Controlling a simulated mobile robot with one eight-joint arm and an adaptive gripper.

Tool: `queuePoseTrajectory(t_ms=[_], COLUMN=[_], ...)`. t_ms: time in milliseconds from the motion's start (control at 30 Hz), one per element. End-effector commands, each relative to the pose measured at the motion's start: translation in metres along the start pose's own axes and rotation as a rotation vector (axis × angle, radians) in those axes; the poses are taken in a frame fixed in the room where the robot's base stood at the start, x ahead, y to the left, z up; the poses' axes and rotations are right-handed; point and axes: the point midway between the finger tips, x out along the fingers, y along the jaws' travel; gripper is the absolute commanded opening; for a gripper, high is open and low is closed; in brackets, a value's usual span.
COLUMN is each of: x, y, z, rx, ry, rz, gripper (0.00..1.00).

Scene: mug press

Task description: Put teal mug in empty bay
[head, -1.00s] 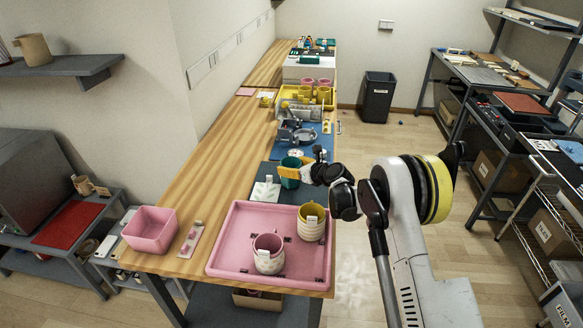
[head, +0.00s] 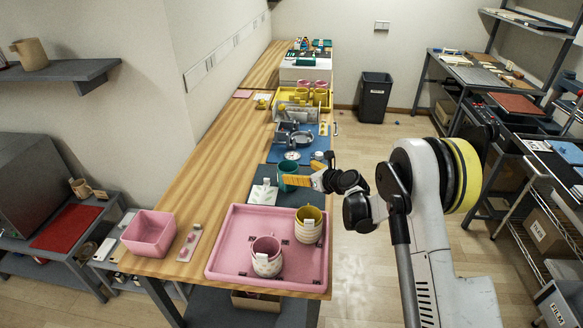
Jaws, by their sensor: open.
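The teal mug (head: 286,168) stands on the dark mat (head: 285,198) beyond the pink tray. My gripper (head: 289,181), with yellow fingers, is open at the mug's near right side. The fingers cover part of the mug, and I cannot tell whether they touch it. The pink tray (head: 222,242) holds a pink-and-white mug (head: 267,264) at the front and a yellow-and-white mug (head: 309,231) at the back right. The tray's left part and front right corner are bare, with small dark marks on its floor. I cannot tell which spot is the empty bay.
A white piece with an upright tag (head: 263,194) stands left of the teal mug. A grey metal device (head: 296,138) sits on a blue mat behind it. A pink bin (head: 149,232) is at the table's left front. The left table strip is clear.

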Motion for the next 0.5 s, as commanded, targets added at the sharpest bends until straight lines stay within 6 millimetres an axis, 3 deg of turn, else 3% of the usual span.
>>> queuePoseTrajectory(t_ms=[33, 200, 500], x=[-0.013, -0.038, -0.050], y=[-0.001, -0.001, 0.000], z=[0.002, 0.001, 0.001], rx=[0.001, 0.000, -0.008], ry=[0.000, 0.000, 0.002], rz=[-0.001, -0.001, 0.000], gripper=[0.91, 0.91, 0.91])
